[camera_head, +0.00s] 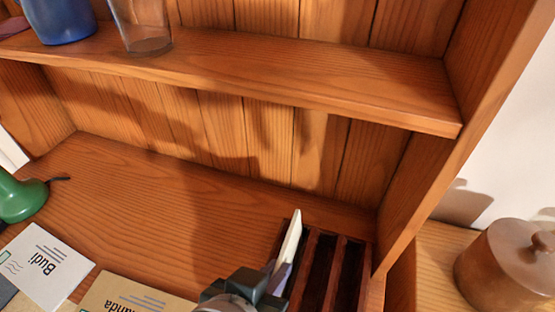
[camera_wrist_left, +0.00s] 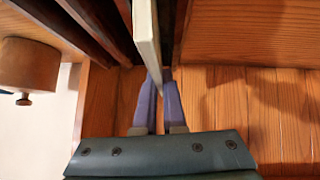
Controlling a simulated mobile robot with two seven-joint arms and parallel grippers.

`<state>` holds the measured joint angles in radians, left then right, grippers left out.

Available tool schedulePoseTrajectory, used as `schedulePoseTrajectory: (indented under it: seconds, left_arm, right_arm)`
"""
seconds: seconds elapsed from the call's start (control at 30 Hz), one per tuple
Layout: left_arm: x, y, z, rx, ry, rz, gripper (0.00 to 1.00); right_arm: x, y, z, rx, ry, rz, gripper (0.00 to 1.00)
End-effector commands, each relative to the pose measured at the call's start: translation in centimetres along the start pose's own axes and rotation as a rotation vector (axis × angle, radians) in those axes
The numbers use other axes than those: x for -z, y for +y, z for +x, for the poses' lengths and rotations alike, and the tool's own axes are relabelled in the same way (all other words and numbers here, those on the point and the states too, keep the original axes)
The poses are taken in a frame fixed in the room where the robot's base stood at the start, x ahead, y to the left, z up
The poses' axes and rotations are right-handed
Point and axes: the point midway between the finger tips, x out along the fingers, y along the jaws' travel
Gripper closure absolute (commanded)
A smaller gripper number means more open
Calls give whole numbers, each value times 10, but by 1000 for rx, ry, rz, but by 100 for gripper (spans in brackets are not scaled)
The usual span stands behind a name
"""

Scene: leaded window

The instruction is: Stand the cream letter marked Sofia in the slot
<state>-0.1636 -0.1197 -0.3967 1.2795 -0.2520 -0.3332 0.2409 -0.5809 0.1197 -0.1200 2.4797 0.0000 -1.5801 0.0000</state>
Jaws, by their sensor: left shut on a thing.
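My left gripper (camera_head: 278,277) is shut on a cream letter (camera_head: 289,240), which stands upright and edge-on. The name on it cannot be read from here. The dark wooden letter rack (camera_head: 334,275) has several upright dividers with slots between them. The letter is at the rack's left end, in line with its leftmost slot. In the left wrist view, the letter (camera_wrist_left: 147,32) rises from between the purple fingers (camera_wrist_left: 158,95), with rack dividers (camera_wrist_left: 92,25) on either side. How deep it sits, or whether it touches the bottom, is hidden. My right gripper is not in view.
A letter marked Budi (camera_head: 45,266) and a tan one ending in "anda" (camera_head: 128,296) lie at the front left. A green object (camera_head: 20,198) is at the left edge. A shelf (camera_head: 290,77) overhangs the back. A lidded brown pot (camera_head: 507,268) stands right, beyond the side wall.

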Motion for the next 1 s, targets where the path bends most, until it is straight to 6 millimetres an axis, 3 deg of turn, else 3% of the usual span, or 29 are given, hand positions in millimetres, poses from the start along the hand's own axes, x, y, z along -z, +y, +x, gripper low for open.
schedulePoseTrajectory:
  seconds: [0.2, 0.23, 0.53, 0.83, 1.0]
  left_arm:
    - [0, 0, 0, 0, 0, 0, 100]
    - [0, 0, 0, 0, 0, 0, 90]
    - [0, 0, 0, 0, 0, 0, 57]
    - [0, 0, -3, 0, -1, 0, 57]
    - [1, 0, -25, 1, -2, -1, 57]
  right_arm:
    - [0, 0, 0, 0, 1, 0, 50]
    - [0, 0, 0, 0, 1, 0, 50]
    - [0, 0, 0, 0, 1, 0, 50]
    - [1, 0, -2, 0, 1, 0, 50]
    - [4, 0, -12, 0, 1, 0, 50]
